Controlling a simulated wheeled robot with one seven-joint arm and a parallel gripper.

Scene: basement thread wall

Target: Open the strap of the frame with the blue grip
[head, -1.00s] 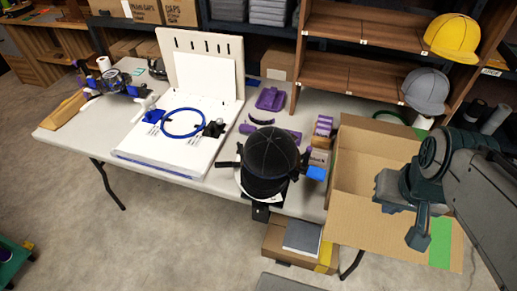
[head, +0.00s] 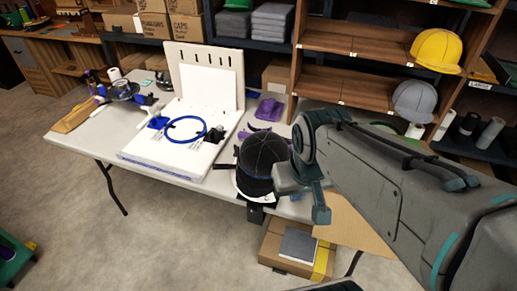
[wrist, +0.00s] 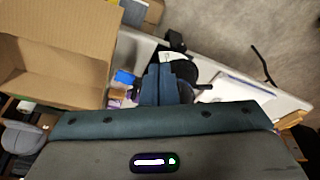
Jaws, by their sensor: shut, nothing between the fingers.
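A black cap (head: 255,162) sits on a dark round frame at the table's front edge, over a white ring base. The blue grip (wrist: 124,77) shows in the wrist view, just left of my fingers. In the head view my arm hides the grip and the frame's right side. My gripper (wrist: 160,84) is shut and empty, in front of the dark frame in the wrist view; I cannot tell whether it touches. In the head view my gripper (head: 320,212) is right of the cap. The strap cannot be made out.
A white board (head: 150,155) with a blue hoop (head: 185,128) lies left of the cap. An open cardboard box (wrist: 60,45) stands beside my gripper. A yellow cap (head: 436,50) and a grey cap (head: 415,100) are on the right shelves.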

